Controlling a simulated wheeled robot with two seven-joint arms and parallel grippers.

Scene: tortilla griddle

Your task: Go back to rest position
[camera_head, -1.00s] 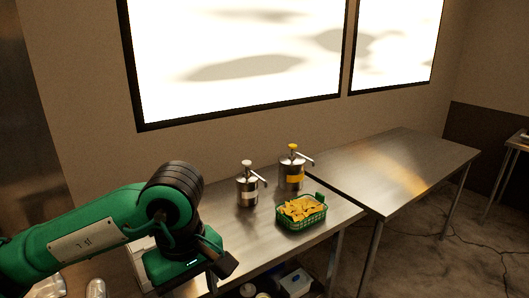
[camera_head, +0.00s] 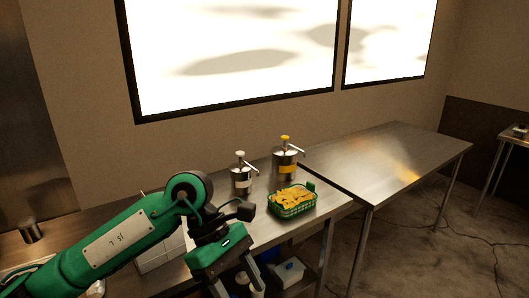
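My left arm comes in from the left in the head view, green with dark joints. Its gripper (camera_head: 218,288) points down near the table's front edge, partly cut off by the bottom of the picture, so I cannot tell whether it is open or shut. My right gripper is not in view. A green basket (camera_head: 292,208) of yellow chips stands on the steel table (camera_head: 262,231), to the right of my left gripper and apart from it. Two steel pump dispensers, one with a white top (camera_head: 241,176) and one with a yellow top (camera_head: 286,160), stand behind the basket.
A second steel table (camera_head: 400,160) with a bare top stands to the right. A white container (camera_head: 289,270) sits on the shelf under the near table. A small metal container (camera_head: 30,230) stands at the far left. The floor at the right is mostly clear.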

